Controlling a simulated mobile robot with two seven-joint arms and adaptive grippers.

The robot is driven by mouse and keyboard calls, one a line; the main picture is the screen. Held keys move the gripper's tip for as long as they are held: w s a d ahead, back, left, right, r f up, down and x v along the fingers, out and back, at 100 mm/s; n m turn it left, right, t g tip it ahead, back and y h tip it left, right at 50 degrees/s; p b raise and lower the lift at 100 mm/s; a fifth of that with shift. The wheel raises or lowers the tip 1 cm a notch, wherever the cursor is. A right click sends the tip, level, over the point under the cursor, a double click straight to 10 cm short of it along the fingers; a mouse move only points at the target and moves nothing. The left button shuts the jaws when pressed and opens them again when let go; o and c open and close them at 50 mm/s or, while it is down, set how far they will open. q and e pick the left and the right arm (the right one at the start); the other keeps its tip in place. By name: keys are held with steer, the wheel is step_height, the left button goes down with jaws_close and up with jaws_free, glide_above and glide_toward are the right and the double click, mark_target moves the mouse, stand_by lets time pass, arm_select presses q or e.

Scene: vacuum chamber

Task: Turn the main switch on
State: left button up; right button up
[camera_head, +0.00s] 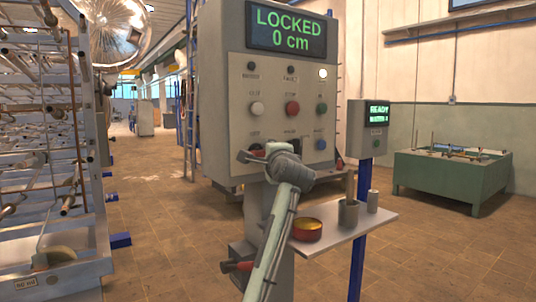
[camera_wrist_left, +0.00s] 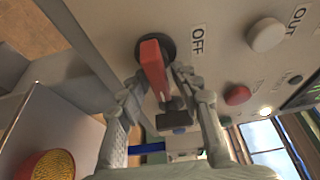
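The main switch is a red lever (camera_wrist_left: 154,68) on a round black base, beside an "OFF" label in the left wrist view. My left gripper (camera_wrist_left: 160,82) is at the switch with its fingers spread on either side of the lever. I see slight gaps beside the lever, so it does not look clamped. In the head view my left gripper (camera_head: 262,155) is at the lower left of the grey control cabinet (camera_head: 222,80) and mostly hides the switch. The cabinet display (camera_head: 285,30) reads "LOCKED 0 cm". My right gripper is not in view.
White, red (camera_head: 292,108) and green buttons sit above the switch. A shelf (camera_head: 370,230) below right holds a red and yellow round tin (camera_head: 307,230) and grey cylinders. A smaller box (camera_head: 368,128) reads "READY". A metal rack stands left; open floor lies between.

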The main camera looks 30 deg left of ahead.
arm_select(q)
steer(key=v, duration=1.2)
stand_by(0.5)
